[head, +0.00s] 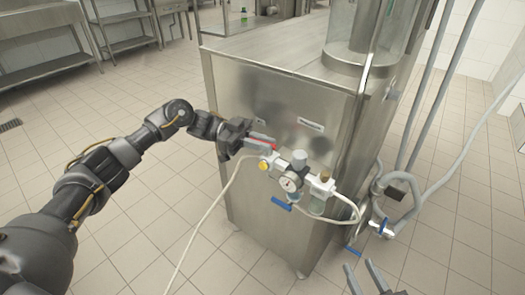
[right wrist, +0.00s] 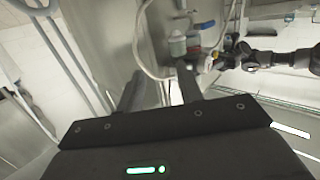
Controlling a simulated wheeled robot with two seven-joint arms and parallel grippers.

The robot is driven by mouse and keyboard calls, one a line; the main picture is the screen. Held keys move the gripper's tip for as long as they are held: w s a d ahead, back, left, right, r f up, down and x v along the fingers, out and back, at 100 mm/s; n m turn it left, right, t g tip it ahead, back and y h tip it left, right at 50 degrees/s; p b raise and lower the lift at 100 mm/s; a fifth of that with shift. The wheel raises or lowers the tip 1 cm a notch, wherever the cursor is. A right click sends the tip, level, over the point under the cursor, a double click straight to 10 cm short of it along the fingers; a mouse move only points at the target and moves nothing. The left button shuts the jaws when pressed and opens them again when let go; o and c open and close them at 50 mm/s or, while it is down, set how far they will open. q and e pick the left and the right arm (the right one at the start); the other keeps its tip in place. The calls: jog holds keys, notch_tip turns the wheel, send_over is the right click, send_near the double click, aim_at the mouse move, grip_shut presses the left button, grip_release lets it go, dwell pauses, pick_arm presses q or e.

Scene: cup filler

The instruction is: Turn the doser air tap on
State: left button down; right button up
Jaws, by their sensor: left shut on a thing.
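The air unit with its white-faced gauge (head: 289,181) is fixed to the side of the steel machine (head: 240,100). A red lever (head: 262,147), which looks like the air tap's handle, sits at its upper left. My left gripper (head: 250,138) is shut on this lever, and its fingers hide part of it. My right gripper (head: 367,277) is at the bottom of the head view, apart from the machine. In the right wrist view its two fingers (right wrist: 160,88) stand apart with nothing between them.
A blue handle (head: 281,204) hangs under the air unit. White hoses (head: 210,207) run from it to the floor. Grey pipes and another blue valve handle (head: 383,227) stand at the machine's right corner. Steel shelves (head: 120,30) are at the back left.

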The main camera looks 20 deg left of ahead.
pick_arm(q)
jog(key=shift+d+f+g+b, duration=0.1)
jog(key=shift+f+g+b, duration=0.15)
jog(key=shift+b, duration=0.4)
jog(key=shift+w+r+m+g+b, duration=0.15)
jog(key=shift+m+g+b, duration=0.4)
jog(key=shift+b, duration=0.35)
pick_arm(e)
notch_tip(320, 180, up, 10)
jog(key=s+t+y, duration=0.2)
jog(key=t+y, duration=0.2)
jog(key=t, duration=0.4)
jog(key=shift+n+y, duration=0.3)
jog(key=shift+y, duration=0.1)
pick_arm(q)
jog(key=c, duration=1.4)
grip_release()
jog(key=shift+d+r, duration=0.1)
jog(key=shift+c, duration=0.2)
